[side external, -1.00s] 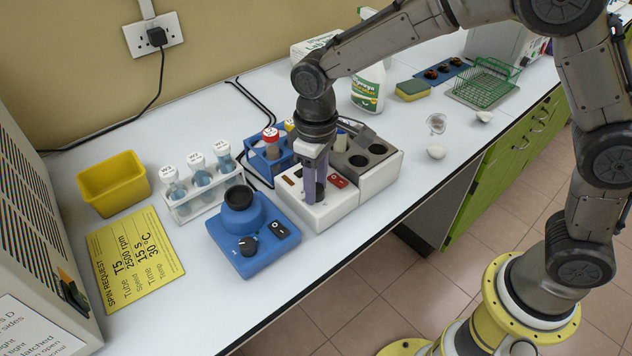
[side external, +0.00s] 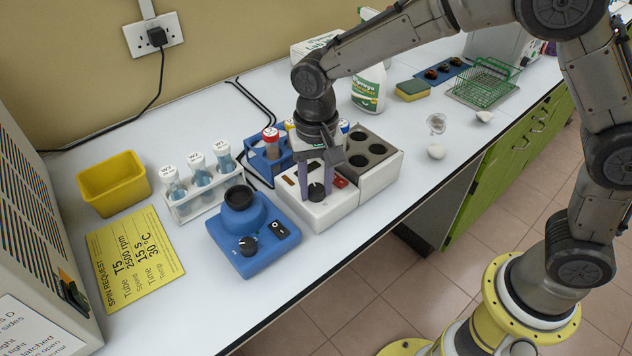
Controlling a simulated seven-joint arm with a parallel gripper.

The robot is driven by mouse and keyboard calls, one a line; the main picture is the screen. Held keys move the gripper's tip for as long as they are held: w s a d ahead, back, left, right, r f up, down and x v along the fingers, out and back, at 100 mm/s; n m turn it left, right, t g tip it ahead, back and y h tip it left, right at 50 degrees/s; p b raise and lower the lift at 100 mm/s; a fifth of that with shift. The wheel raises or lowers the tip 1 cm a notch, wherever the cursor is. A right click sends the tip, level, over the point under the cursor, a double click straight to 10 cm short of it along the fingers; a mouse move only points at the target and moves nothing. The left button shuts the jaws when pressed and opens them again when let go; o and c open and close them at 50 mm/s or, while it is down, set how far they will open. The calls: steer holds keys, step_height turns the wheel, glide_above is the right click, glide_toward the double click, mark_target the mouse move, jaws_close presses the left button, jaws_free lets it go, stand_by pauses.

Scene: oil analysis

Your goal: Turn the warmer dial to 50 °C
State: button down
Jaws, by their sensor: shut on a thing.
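The warmer (side external: 378,180) is a white block with a dark grey top with several round wells, in the middle of the bench. Its front panel carries a black dial (side external: 317,191), a red switch (side external: 340,182) and a small dark display. My gripper (side external: 316,192) points down over this panel, its purple fingers on either side of the dial, shut on it. The dial's pointer and scale are too small to read.
A blue vortex mixer (side external: 262,250) with its own black knob stands left of the warmer. A white rack (side external: 198,206) of capped tubes and a blue rack (side external: 256,166) stand behind. A yellow tray (side external: 113,187) and yellow request card (side external: 133,262) lie left.

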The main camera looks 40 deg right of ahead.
mark_target(316, 187)
steer(key=shift+r+m, duration=0.1)
steer(key=shift+m, duration=0.5)
steer(key=shift+c, duration=2.3)
jaws_free()
step_height(316, 187, up, 14)
